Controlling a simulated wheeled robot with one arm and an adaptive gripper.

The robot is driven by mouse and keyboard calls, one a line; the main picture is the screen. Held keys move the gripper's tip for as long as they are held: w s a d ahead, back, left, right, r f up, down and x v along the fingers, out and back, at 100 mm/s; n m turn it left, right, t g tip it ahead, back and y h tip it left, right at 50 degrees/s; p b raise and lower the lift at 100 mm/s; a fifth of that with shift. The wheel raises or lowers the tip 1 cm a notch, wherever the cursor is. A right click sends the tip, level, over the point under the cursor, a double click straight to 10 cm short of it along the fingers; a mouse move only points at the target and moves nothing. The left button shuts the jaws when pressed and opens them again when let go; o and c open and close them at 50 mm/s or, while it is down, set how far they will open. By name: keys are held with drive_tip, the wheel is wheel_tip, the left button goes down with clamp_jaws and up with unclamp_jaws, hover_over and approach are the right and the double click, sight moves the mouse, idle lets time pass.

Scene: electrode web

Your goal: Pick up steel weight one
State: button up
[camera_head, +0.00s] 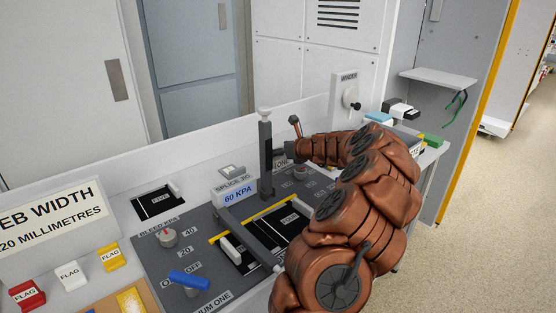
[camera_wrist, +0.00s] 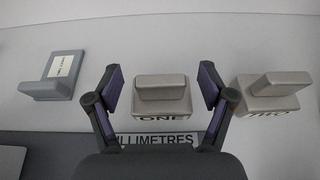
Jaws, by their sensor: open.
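Steel weight one (camera_wrist: 177,107) is a grey block with a raised bar-shaped grip on top and "ONE" on its front edge. It sits upright on the pale surface in the middle of the wrist view. My gripper (camera_wrist: 160,88) is open, with one purple-padded finger on each side of the weight and a gap to each side of it. Weight two (camera_wrist: 266,103), marked "TWO", stands close beyond the right finger. In the head view my arm covers this area, and I cannot make out the weights there.
A blue-grey block with a white label (camera_wrist: 62,67) lies left of my gripper. In the head view, a grey upright post (camera_head: 265,150) and the splice jig sign (camera_head: 234,190) stand left of my arm.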

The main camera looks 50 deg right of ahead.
drive_tip(key=shift+w, duration=0.1)
clamp_jaws()
idle(0.8)
